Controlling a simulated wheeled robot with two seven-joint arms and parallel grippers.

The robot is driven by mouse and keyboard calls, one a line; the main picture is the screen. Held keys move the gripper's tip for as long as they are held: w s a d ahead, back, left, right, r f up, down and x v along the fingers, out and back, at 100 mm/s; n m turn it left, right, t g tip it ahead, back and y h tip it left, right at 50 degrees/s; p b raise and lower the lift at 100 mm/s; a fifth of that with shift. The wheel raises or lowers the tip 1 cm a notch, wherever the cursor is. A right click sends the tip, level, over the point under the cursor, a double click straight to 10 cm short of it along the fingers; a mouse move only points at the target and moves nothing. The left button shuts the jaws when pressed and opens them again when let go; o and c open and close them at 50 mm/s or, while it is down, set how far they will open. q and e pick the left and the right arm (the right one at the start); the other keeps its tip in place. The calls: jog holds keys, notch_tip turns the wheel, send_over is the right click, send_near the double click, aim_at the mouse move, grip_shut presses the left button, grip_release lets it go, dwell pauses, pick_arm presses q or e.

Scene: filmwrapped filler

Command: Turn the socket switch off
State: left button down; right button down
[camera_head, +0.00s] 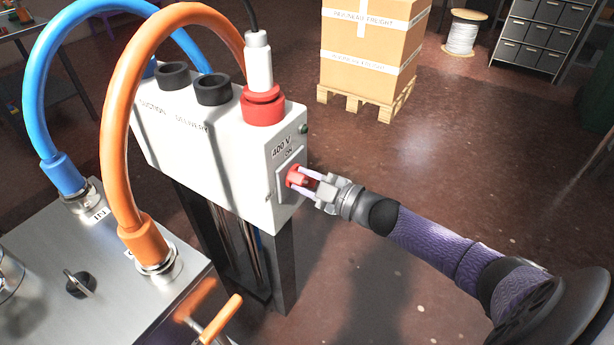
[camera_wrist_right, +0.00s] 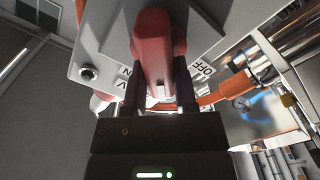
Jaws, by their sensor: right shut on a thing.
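The red socket switch (camera_head: 293,175) sits on the end face of a white box (camera_head: 190,128), below the "400 V" marking. My right gripper (camera_head: 306,184) comes from the right, its two fingers closed around the switch handle. In the right wrist view the red handle (camera_wrist_right: 153,50) runs up between the fingers of the gripper (camera_wrist_right: 160,82). An "OFF" label (camera_wrist_right: 203,68) shows to the right of the handle and a partly hidden label to its left. I cannot tell which label the handle is set to. My left gripper is not in view.
A red socket (camera_head: 262,106) with a white plug (camera_head: 258,62) is on top of the box. An orange hose (camera_head: 113,130) and a blue hose (camera_head: 36,90) arch to a metal unit (camera_head: 110,270). A pallet of cartons (camera_head: 372,50) stands behind.

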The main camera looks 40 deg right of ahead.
jog(key=n, duration=0.3)
jog(key=shift+f, duration=0.2)
jog(key=n, duration=0.4)
jog(key=shift+s+a+f, duration=0.1)
jog(key=shift+a+f, duration=0.05)
jog(key=shift+f, duration=0.05)
jog(key=shift+n, duration=0.7)
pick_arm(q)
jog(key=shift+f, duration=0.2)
pick_arm(e)
jog(key=shift+f+n, duration=0.1)
jog(key=shift+n, duration=0.4)
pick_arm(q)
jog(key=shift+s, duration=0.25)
pick_arm(e)
jog(key=c, duration=0.7)
grip_release()
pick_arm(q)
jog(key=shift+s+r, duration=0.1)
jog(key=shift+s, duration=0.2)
pick_arm(e)
jog(key=o, duration=0.3)
